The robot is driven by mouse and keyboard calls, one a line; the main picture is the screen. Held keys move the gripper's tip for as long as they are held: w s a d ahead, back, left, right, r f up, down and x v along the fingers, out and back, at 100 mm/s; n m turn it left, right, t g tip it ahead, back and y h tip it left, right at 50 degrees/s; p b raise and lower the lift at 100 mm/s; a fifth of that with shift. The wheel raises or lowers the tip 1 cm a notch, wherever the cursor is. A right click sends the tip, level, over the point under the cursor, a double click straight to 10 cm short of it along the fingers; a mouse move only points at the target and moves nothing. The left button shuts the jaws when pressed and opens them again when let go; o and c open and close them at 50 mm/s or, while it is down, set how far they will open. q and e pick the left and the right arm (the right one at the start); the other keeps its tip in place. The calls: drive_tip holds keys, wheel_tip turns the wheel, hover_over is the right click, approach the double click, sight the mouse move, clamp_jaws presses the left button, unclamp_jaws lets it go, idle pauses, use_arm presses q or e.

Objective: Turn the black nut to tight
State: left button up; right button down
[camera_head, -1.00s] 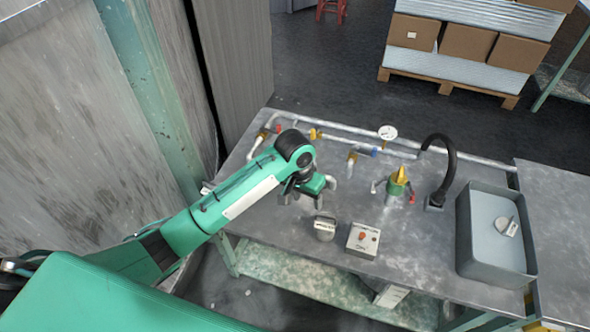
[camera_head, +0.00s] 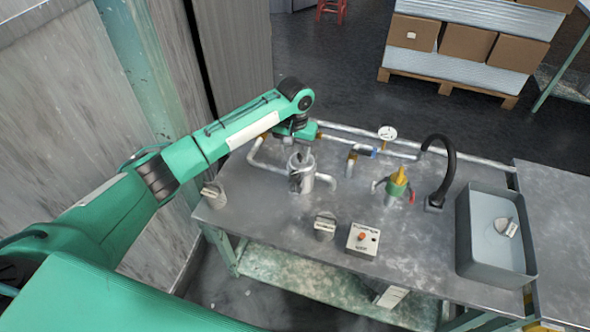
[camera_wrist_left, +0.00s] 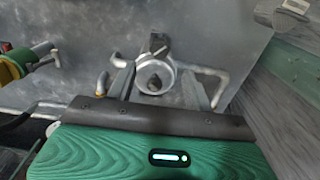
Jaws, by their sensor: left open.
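A grey-white round fitting (camera_head: 303,184) stands on the bench under my left gripper (camera_head: 302,155). In the left wrist view its ring-shaped top (camera_wrist_left: 171,73) lies between my two open fingers. A dark piece (camera_wrist_left: 155,84) shows in the middle of the ring, and another dark piece stands at its far rim; I cannot tell which of these is the black nut. My left gripper points down over the fitting, open and with nothing held. Whether the fingers touch the fitting cannot be told. My right gripper is out of view.
A white pipe (camera_head: 262,166) bends beside the fitting. A green and yellow valve (camera_head: 397,184), black hose (camera_head: 451,165), gauge (camera_head: 387,132), button box (camera_head: 363,240), knobbed block (camera_head: 325,227) and grey bin (camera_head: 466,245) stand further right. The bench front (camera_head: 275,215) is clear.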

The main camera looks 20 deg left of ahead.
sight(295, 173)
use_arm(q)
wheel_tip(295, 173, down, 9)
drive_tip(key=shift+r, duration=0.2)
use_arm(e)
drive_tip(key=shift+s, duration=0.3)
